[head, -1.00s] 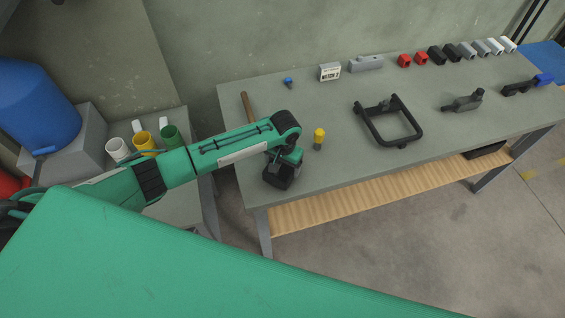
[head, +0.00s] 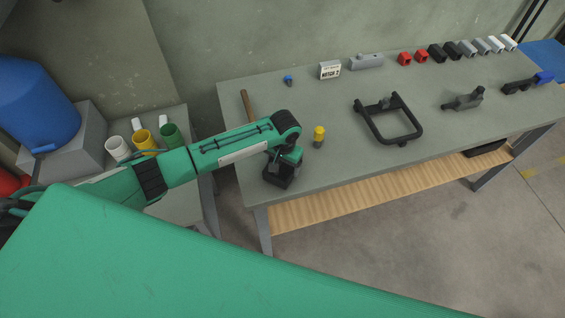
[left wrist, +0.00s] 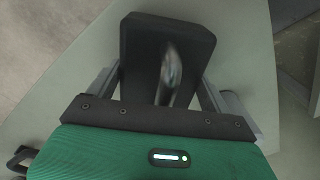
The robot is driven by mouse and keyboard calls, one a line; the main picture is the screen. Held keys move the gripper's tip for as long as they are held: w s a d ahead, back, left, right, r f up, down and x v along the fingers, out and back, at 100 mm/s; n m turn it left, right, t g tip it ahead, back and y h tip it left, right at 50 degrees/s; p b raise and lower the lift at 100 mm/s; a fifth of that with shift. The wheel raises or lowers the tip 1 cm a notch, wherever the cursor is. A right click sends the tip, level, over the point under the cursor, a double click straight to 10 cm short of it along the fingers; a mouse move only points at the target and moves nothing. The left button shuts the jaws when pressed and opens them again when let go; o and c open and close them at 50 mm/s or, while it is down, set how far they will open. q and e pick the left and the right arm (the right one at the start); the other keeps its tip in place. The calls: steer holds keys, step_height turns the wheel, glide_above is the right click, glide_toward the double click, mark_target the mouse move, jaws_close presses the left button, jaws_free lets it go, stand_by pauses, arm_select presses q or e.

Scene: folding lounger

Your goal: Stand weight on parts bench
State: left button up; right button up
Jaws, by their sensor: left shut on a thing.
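The weight, a dark block (left wrist: 190,45), sits between the two fingers of my left gripper (left wrist: 165,95) in the left wrist view. A shiny, blurred metal part shows on it. In the head view my left gripper (head: 280,165) points down at the near left corner of the parts bench (head: 340,165), shut on the dark weight (head: 277,180). The weight is at the bench top; I cannot tell whether its base touches the surface. My right gripper is not in view.
A yellow-topped part (head: 319,135) stands just right of the gripper, and a wooden-handled tool (head: 247,105) lies behind. A black frame (head: 388,120), a grey fitting (head: 464,99) and a "NOTCH 2" sign (head: 330,70) are farther off. Mugs (head: 143,140) stand on a side table.

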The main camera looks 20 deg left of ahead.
arm_select(q)
steer(key=shift+w, duration=0.1)
stand_by(0.3)
steer(key=o, duration=1.8)
steer(key=shift+o, duration=0.2)
steer(key=shift+f, duration=0.15)
steer(key=shift+r+b, duration=0.5)
steer(key=shift+r, duration=0.35)
steer(key=shift+d+r+b, duration=0.15)
steer(key=shift+r+b, duration=0.6)
steer(key=shift+r, duration=1.5)
steer(key=shift+s, duration=0.2)
